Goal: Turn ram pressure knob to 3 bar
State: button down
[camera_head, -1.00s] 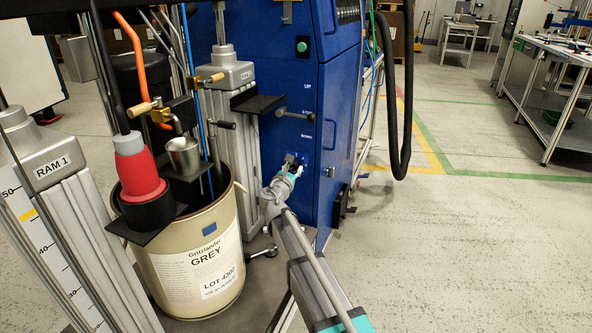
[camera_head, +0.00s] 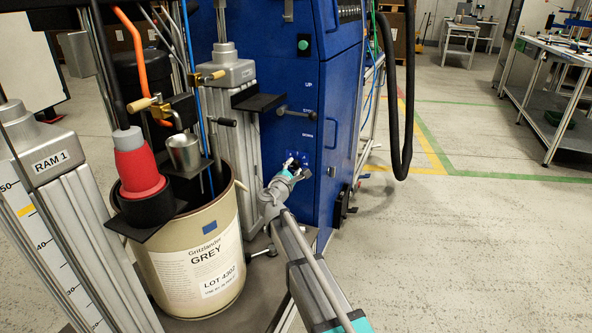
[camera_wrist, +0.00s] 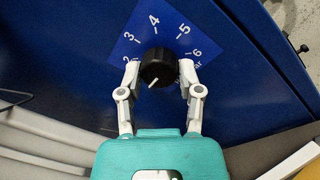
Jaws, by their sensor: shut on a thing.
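The ram pressure knob (camera_wrist: 158,68) is round and black with a white pointer line, on a blue dial plate (camera_wrist: 133,47) with white numbers. The numbers 2 to 6 show around its upper side, with 3 at the upper left. The pointer line is toward the lower left of the picture, away from the 3 and below the 2. My gripper (camera_wrist: 158,75) is shut on the knob, one light grey finger on each side. In the head view, my gripper (camera_head: 297,169) is at the blue cabinet's front and largely hides the knob.
The blue cabinet (camera_head: 340,120) has a green button (camera_head: 303,45) and a lever (camera_head: 295,113) above the dial area. The Ram 1 column (camera_head: 50,160) and a cream drum (camera_head: 195,255) stand to the left. Open floor (camera_head: 460,250) lies to the right.

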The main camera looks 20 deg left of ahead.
jog(key=m, duration=0.5)
jog(key=shift+h, duration=0.4)
jog(key=m, duration=0.5)
jog(key=shift+h, duration=0.3)
jog(key=m, duration=0.4)
jog(key=shift+r+m+h, duration=0.1)
jog(key=shift+m+h, duration=0.2)
jog(key=shift+m, duration=0.1)
jog(key=m, duration=0.4)
jog(key=shift+m, duration=0.4)
jog(key=shift+c, duration=1.4)
grip_release()
